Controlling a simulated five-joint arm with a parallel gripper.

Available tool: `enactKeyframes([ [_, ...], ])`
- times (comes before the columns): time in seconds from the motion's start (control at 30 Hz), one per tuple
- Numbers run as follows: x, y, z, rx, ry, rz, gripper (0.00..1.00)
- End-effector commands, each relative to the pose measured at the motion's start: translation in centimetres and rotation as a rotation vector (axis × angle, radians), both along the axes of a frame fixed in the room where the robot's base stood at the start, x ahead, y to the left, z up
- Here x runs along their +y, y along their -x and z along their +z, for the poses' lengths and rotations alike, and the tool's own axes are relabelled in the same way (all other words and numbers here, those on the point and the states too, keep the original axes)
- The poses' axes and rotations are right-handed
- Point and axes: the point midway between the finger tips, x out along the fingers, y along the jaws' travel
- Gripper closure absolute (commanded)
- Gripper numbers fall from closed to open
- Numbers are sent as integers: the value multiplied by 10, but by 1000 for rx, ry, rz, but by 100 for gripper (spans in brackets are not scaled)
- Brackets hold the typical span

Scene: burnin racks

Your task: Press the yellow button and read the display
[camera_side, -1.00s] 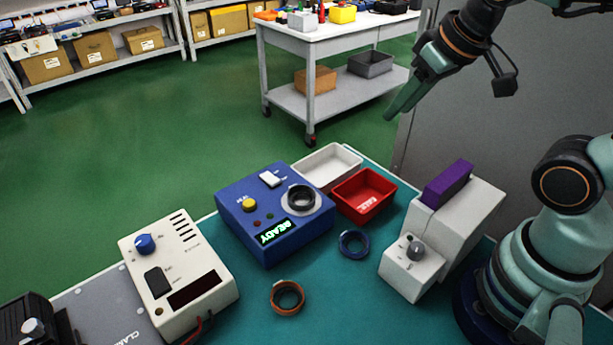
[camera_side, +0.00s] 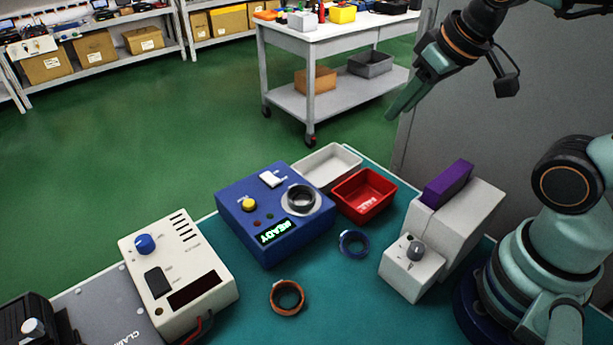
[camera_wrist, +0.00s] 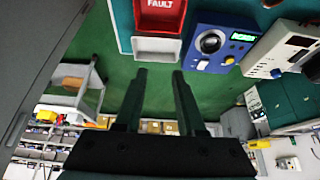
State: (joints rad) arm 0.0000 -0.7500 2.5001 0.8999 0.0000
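The yellow button (camera_side: 249,204) is on top of the blue box (camera_side: 262,250), near its left side. The button also shows in the wrist view (camera_wrist: 229,60). The display (camera_side: 277,231) on the box's front part is lit green and reads READY. A black ring (camera_side: 301,198) sits on the round grey pad of the box. My gripper (camera_side: 389,117) is high above the bench, behind and to the right of the box, touching nothing. In the wrist view my gripper's two fingers (camera_wrist: 159,73) are apart with nothing between them.
A white tray (camera_side: 329,149) and a red tray (camera_side: 337,203), labelled FAULT in the wrist view, stand beside the box. A blue ring (camera_side: 341,247) and a copper ring (camera_side: 273,299) lie on the mat. A cream instrument (camera_side: 205,262) is left, a grey fixture (camera_side: 470,222) with a purple block right.

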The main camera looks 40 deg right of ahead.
Motion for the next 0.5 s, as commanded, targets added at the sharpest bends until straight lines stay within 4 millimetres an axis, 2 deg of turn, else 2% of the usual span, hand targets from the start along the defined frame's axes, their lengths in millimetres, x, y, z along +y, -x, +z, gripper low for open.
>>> enactKeyframes([
  [0.03,0,0,0,0,0,0,82],
  [0.07,0,0,0,0,0,0,94],
  [0.1,0,0,0,0,0,0,100],
  [0.5,0,0,0,0,0,0,100],
])
